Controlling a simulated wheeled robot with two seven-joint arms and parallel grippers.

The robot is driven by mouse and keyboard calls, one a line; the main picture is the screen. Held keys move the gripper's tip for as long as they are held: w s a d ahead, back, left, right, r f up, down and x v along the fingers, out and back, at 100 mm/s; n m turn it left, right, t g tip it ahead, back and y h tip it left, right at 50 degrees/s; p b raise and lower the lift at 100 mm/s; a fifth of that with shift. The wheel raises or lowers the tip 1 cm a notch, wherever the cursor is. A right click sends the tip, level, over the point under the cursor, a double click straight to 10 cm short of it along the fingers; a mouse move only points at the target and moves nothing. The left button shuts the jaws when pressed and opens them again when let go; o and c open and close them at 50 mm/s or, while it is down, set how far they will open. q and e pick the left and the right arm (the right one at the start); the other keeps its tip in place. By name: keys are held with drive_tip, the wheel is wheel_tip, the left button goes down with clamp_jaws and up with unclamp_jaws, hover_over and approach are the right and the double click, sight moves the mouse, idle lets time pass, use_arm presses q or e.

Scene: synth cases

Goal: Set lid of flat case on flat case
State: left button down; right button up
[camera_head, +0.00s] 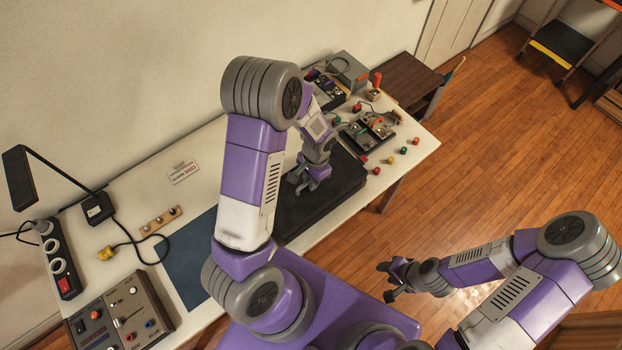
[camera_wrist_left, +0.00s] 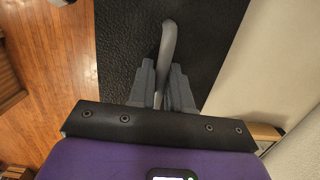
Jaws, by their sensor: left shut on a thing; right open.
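A black flat case shape (camera_head: 318,207) lies on the white table, under my left gripper (camera_head: 303,184). In the left wrist view its textured black top (camera_wrist_left: 120,45) fills the middle. A grey bent handle (camera_wrist_left: 168,45) rises there, and my left gripper (camera_wrist_left: 160,95) is shut on it. The handle appears to belong to the lid; I cannot tell whether lid and case are apart or together, as my arm and the angle hide the seam. My right gripper (camera_head: 393,282) is open and empty, out over the floor beyond the table's front edge.
A blue-grey mat (camera_head: 190,262) lies left of the black case. A control box (camera_head: 120,315), a power strip (camera_head: 60,262) and a lamp (camera_head: 20,178) stand at the left. Small devices (camera_head: 367,133) and several coloured knobs (camera_head: 403,150) crowd the right end.

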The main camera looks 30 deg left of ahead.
use_arm(q)
drive_tip(key=shift+f+b, duration=1)
drive_tip(key=shift+f, duration=0.2)
drive_tip(key=c, duration=1)
unclamp_jaws()
drive_tip(key=shift+r, duration=0.1)
drive_tip(key=r, duration=0.2)
drive_tip(key=r+p, duration=0.1)
drive_tip(key=r, duration=0.2)
drive_tip(key=w+r, duration=0.1)
drive_tip(key=r, duration=0.1)
drive_tip(key=shift+d+r, duration=0.15)
drive_tip(key=shift+r, duration=0.05)
drive_tip(key=shift+s, duration=0.15)
